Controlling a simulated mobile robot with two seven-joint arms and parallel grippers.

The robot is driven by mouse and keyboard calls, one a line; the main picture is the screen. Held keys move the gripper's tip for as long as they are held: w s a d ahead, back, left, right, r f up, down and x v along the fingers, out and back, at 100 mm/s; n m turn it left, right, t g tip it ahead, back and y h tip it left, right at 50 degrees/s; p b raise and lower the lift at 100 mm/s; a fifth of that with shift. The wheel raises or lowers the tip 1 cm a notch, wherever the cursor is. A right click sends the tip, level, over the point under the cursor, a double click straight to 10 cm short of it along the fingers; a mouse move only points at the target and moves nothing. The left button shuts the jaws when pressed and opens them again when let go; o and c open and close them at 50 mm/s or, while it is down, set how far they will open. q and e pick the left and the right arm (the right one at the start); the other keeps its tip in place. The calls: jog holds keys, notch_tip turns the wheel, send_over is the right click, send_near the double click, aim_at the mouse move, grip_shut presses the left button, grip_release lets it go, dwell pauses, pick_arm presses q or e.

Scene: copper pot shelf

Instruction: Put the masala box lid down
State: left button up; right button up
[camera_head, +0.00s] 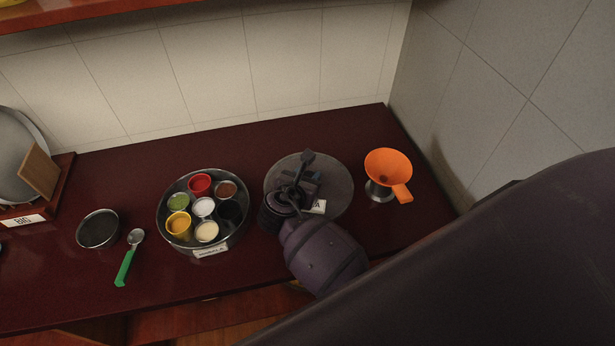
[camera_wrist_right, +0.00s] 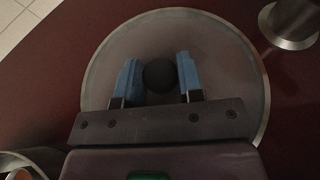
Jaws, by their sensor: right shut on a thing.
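The masala box lid (camera_head: 338,183) is a flat grey disc over the right part of the counter, between the masala box and the orange funnel. It looks level and close to the counter; I cannot tell whether it touches. My right gripper (camera_head: 307,181) is above it, shut on its round black knob (camera_wrist_right: 159,76), with a blue finger pad on either side in the wrist view. The lid (camera_wrist_right: 226,70) fills the middle of that view. The open masala box (camera_head: 162,224) is a round steel tin left of the lid, holding several small coloured cups. My left gripper is out of view.
An orange funnel (camera_head: 388,165) stands on a small steel cup right of the lid. A steel bowl (camera_head: 98,229) and a green-handled spoon (camera_head: 125,265) lie left of the box. A wooden rack (camera_head: 50,190) is at far left. Tiled walls close the back and right.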

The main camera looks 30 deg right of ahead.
jog(key=o, duration=1)
jog(key=shift+r, duration=0.1)
